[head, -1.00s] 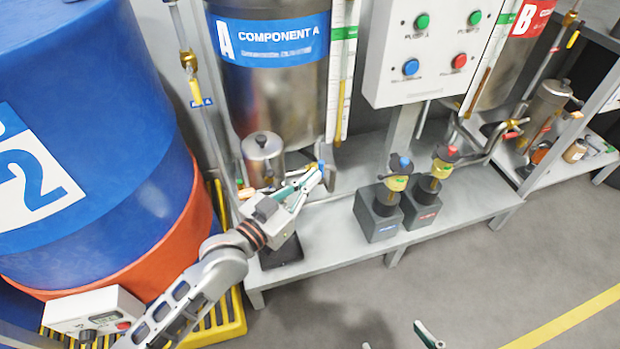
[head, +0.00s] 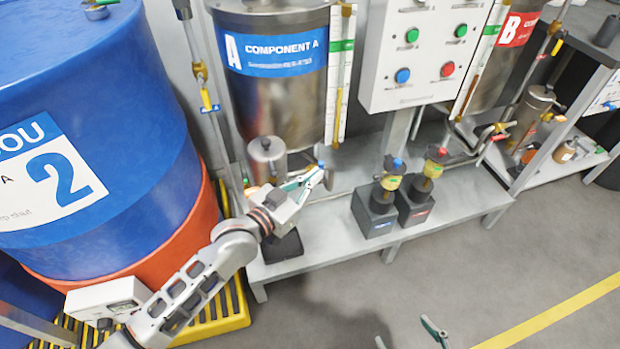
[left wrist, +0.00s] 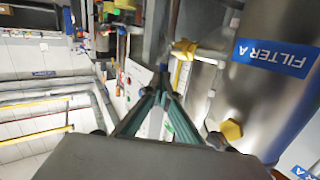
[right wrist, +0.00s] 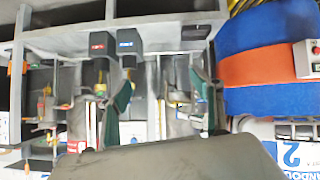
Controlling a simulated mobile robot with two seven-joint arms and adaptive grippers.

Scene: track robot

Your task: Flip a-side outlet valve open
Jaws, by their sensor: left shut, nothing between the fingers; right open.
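My left gripper (head: 314,175) is shut and empty, in front of the pipework below the Component A tank (head: 277,100). In the head view a small blue-tipped part (head: 321,165), perhaps the A-side outlet valve's handle, shows right at its fingertips; I cannot tell whether they touch. In the left wrist view the closed fingers (left wrist: 164,84) point at a brass valve fitting (left wrist: 183,52) beside the steel Filter A housing (left wrist: 262,85). The handle's position is unclear. My right gripper (right wrist: 162,98) is open and empty; its fingertips also show at the head view's bottom edge (head: 408,337).
Two dark pumps (head: 374,208) stand on the grey bench (head: 330,222), right of the left gripper. A control box (head: 425,55) hangs above them. A large blue drum (head: 120,130) stands close on the left. The floor (head: 470,270) in front is clear.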

